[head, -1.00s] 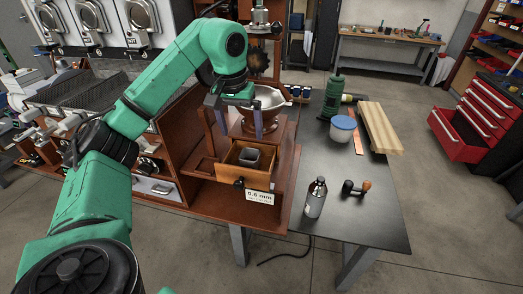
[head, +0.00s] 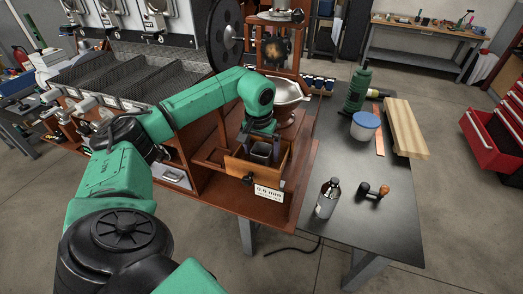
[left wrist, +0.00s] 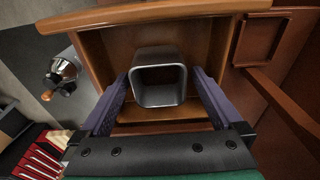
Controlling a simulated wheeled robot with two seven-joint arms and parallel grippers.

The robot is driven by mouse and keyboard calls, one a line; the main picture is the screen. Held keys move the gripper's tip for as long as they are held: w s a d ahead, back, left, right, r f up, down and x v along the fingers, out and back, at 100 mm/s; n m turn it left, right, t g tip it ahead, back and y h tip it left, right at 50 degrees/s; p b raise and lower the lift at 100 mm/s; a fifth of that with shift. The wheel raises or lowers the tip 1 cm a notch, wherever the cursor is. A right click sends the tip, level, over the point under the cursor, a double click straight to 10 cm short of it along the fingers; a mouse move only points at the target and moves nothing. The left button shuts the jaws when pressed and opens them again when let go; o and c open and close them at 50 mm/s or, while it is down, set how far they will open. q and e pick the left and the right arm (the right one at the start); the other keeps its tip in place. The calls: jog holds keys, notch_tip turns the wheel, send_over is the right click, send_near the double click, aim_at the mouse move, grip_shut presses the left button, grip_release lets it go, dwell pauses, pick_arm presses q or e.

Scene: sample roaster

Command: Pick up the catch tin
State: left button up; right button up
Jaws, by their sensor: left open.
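The catch tin (head: 262,152) is a small dark grey, square open cup with rounded corners. It sits upright in the pulled-out wooden drawer (head: 246,171) of the roaster. In the left wrist view the tin (left wrist: 158,100) is empty and lies between my fingers. My left gripper (head: 262,143) is open and points down into the drawer. Its purple-grey fingers (left wrist: 160,82) stand on both sides of the tin, with a small gap showing. My right gripper is out of view.
A metal bowl (head: 287,92) stands just behind the drawer. A label reading 0.6 mm (head: 268,191) is at the drawer's front.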

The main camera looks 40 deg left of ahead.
pick_arm(q)
jog(key=shift+w+f, duration=0.1)
jog(key=shift+f, duration=0.05)
jog(key=c, duration=1.3)
jog(key=shift+c, duration=0.2)
